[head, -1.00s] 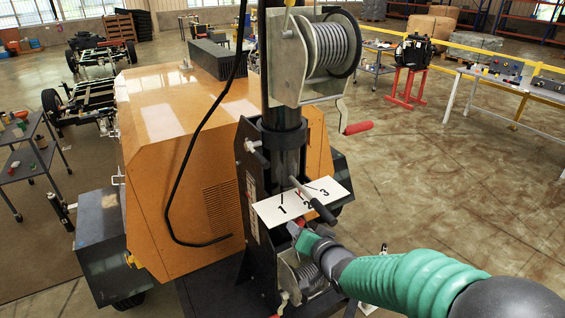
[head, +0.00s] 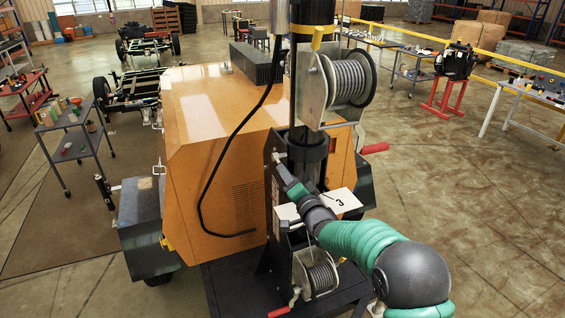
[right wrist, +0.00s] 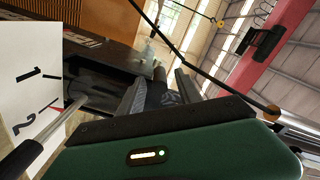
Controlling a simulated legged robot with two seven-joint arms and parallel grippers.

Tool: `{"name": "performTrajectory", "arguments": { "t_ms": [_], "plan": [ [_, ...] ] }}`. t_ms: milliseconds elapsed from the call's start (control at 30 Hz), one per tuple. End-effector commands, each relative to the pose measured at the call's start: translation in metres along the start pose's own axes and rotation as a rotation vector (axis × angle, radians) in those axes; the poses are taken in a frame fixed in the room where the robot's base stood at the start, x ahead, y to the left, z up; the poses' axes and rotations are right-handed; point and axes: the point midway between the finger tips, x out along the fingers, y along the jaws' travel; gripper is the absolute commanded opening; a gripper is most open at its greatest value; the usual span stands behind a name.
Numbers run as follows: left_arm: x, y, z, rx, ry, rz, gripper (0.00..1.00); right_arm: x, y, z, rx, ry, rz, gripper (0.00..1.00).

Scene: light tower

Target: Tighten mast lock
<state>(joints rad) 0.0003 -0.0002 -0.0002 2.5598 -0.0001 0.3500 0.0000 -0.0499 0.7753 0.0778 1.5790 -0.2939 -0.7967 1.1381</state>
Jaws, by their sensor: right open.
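The dark mast (head: 306,152) rises from a black bracket beside the orange cabinet. A white plate numbered 1, 2, 3 (head: 341,203) is fixed at its front; my right arm covers part of it. In the right wrist view the plate (right wrist: 28,75) is at left, with a black-handled lever (right wrist: 22,156) in front. My right gripper (head: 279,168) is at the left side of the mast bracket. Its two fingers (right wrist: 158,95) are apart, pointing toward the dark bracket and a small pale metal part (right wrist: 150,55). I cannot tell whether that part is the mast lock. My left gripper is not in view.
A cable winch (head: 345,82) with a red-handled crank (head: 374,148) stands above the arm. A lower winch (head: 320,278) is below it. A black cable (head: 205,190) hangs in front of the orange cabinet (head: 200,120). Open floor lies to the right.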

Motion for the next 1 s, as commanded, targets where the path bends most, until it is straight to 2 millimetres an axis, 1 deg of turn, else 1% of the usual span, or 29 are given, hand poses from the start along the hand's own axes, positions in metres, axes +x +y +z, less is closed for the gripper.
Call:
{"name": "performTrajectory", "arguments": {
  "t_ms": [33,100,200,333,500,567,833,1000],
  "plan": [
    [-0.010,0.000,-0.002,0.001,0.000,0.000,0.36,0.010,-0.003,-0.002,-0.001,-0.001,0.000,0.41],
    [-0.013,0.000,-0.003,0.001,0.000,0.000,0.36,0.021,-0.002,0.000,-0.002,-0.001,0.001,0.41],
    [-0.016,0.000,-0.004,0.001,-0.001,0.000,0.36,0.032,-0.001,0.003,-0.003,-0.003,0.003,0.41],
    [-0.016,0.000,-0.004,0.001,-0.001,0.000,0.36,0.037,-0.001,0.005,-0.004,-0.003,0.003,0.41],
    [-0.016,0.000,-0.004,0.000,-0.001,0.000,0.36,0.036,-0.002,0.005,-0.004,-0.002,0.002,0.41],
    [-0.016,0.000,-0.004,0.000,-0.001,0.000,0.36,0.035,-0.001,0.005,-0.004,-0.002,0.002,0.35],
    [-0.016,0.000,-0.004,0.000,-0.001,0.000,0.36,0.034,-0.001,0.002,-0.002,-0.001,0.001,0.00],
    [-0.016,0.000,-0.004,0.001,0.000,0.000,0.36,0.034,0.000,0.000,-0.003,0.003,0.001,0.00]
  ]
}}
